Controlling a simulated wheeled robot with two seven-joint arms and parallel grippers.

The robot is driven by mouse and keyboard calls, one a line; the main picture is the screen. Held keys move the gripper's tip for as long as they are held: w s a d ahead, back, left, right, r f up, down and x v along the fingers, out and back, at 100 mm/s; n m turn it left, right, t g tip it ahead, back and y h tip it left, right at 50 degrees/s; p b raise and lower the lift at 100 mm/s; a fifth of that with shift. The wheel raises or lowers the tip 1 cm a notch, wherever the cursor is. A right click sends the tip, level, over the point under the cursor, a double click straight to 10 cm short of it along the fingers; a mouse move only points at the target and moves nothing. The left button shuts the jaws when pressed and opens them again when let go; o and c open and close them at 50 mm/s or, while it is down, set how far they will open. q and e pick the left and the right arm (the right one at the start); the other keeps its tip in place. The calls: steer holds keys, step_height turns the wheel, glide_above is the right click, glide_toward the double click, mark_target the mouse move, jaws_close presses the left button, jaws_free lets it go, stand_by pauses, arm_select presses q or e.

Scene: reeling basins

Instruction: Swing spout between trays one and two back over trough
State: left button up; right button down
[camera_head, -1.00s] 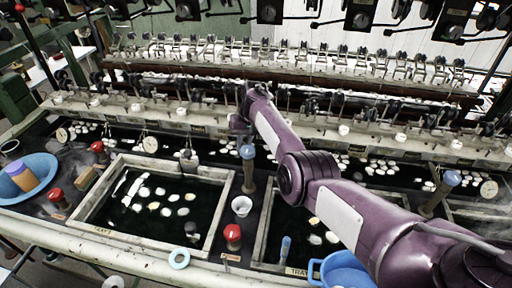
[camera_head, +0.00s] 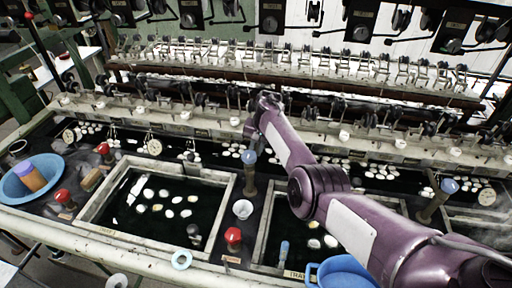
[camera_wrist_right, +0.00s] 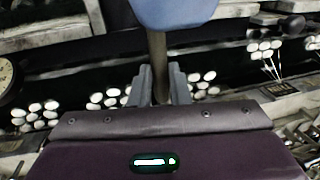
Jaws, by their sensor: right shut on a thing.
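The spout between trays one and two shows in the head view as a blue knob (camera_head: 249,157) on an upright brown stem (camera_head: 249,182), standing on the strip between the trays. My right arm comes in from the right, with its wrist close above and behind the knob. In the right wrist view my right gripper (camera_wrist_right: 160,84) has its grey fingers closed around the brown stem (camera_wrist_right: 158,52), with the blue knob (camera_wrist_right: 175,12) at the top edge. The fingers are mostly hidden in the head view. The trough (camera_head: 222,150) is the dark channel behind the trays. My left gripper is out of view.
Tray one (camera_head: 88,208) and tray two (camera_head: 262,238) hold dark water and white cocoons. A red knob (camera_head: 233,236) and a white cup (camera_head: 243,209) stand between them. A blue basin (camera_head: 12,188) is at left, another spout (camera_head: 449,186) at right. Reeling machinery runs behind.

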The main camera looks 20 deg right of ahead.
steer(key=shift+w+r, duration=0.1)
steer(key=c, duration=1.4)
jaws_free()
steer(key=shift+o, duration=0.2)
step_height(320, 180, up, 8)
steer(key=d, duration=0.1)
steer(key=shift+s+d+f+b, duration=0.25)
steer(key=shift+s+b, duration=0.1)
steer(key=shift+s, duration=0.1)
steer(key=shift+s+f, duration=0.1)
